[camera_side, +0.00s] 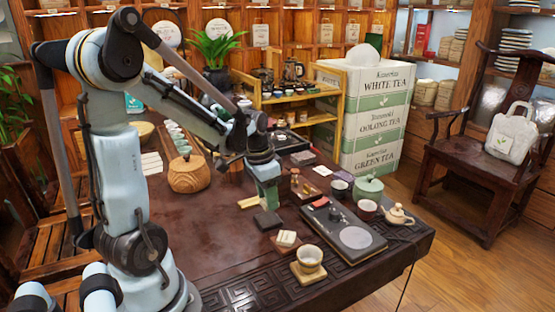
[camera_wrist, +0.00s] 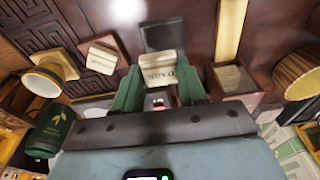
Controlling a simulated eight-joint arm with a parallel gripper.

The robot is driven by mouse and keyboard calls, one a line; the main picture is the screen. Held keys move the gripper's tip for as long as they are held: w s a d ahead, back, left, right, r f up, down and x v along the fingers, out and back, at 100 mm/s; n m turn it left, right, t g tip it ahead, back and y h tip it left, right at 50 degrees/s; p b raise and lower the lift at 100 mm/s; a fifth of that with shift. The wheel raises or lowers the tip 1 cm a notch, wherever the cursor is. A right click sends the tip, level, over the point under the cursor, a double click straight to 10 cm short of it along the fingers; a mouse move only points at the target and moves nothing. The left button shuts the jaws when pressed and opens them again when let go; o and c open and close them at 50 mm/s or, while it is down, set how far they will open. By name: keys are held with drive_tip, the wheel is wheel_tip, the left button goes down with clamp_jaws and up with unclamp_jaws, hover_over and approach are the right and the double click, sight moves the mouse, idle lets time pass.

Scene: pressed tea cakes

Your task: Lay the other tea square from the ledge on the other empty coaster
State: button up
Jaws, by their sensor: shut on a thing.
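My gripper (camera_side: 267,203) hangs low over the table, with its green fingers pointing down. In the wrist view my gripper (camera_wrist: 158,88) is shut on a cream tea square (camera_wrist: 157,62) with dark print. In the side view the fingers hide this square. A dark square empty coaster (camera_wrist: 165,36) lies just beyond the held square; it also shows in the side view (camera_side: 267,222), below and close to the fingertips. Another tea square (camera_side: 286,238) rests on a brown coaster (camera_side: 278,249); this square also shows left of my gripper in the wrist view (camera_wrist: 102,57).
A cup (camera_side: 309,259) stands on a wooden coaster at the front. A dark tea tray (camera_side: 372,255) lies to the right. A pale wooden strip (camera_side: 249,202) lies left of my gripper. In the wrist view a brown box (camera_wrist: 235,80) is close by the right finger.

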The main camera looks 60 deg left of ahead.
sight(267, 219)
drive_tip(key=shift+a+f, duration=0.35)
drive_tip(key=shift+a, duration=0.1)
drive_tip(key=shift+f, duration=1.9)
drive_tip(key=shift+f, duration=0.1)
drive_tip(key=o, duration=1)
wheel_tip(267, 219, up, 12)
drive_tip(key=s, duration=0.2)
drive_tip(key=d+t, duration=0.5)
drive_tip(key=d, duration=1.2)
drive_tip(key=shift+w, duration=0.45)
